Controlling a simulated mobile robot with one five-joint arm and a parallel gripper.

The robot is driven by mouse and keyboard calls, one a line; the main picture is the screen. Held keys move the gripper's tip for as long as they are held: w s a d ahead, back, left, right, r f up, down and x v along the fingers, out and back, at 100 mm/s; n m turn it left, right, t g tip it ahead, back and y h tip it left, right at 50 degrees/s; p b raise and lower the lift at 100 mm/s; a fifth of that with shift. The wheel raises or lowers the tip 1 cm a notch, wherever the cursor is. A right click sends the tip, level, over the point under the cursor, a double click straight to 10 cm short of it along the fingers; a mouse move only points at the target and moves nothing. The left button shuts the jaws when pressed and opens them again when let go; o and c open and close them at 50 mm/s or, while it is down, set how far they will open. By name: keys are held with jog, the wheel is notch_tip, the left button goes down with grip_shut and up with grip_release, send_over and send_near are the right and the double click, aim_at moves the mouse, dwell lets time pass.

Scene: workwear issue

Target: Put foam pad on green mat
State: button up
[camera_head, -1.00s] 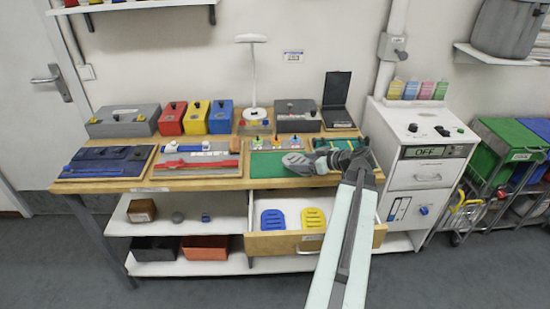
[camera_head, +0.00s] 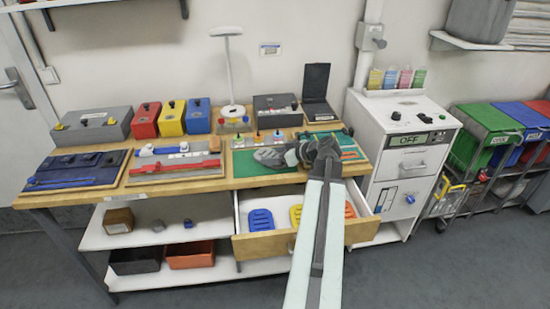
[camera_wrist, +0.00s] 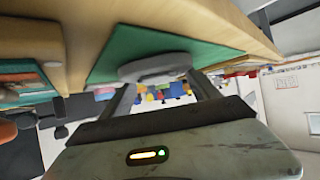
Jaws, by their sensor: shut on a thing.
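A grey foam pad (camera_head: 270,157) is at the end of my gripper (camera_head: 291,154), over the green mat (camera_head: 243,167) on the workbench. The gripper is shut on the pad's right side. In the wrist view the pad (camera_wrist: 155,66) shows as a grey oval between the fingers, close to the green mat (camera_wrist: 130,46). I cannot tell whether the pad touches the mat.
An open drawer (camera_head: 240,246) below the bench top holds blue (camera_head: 261,219), yellow (camera_head: 296,213) and orange (camera_head: 349,210) pads. A grey board with a red strip (camera_head: 178,168) lies left of the mat. A lamp (camera_head: 229,75) and colored boxes stand behind. A white cabinet (camera_head: 400,150) stands to the right.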

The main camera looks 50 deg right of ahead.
jog(key=o, duration=1.3)
jog(key=shift+f, duration=0.1)
jog(key=shift+o, duration=0.2)
jog(key=shift+r, duration=0.25)
jog(key=p+v, duration=0.6)
jog(key=v, duration=0.5)
jog(key=shift+s+r, duration=0.1)
jog(key=shift+s, duration=0.1)
jog(key=shift+s+d, duration=0.1)
jog(key=shift+s, duration=0.15)
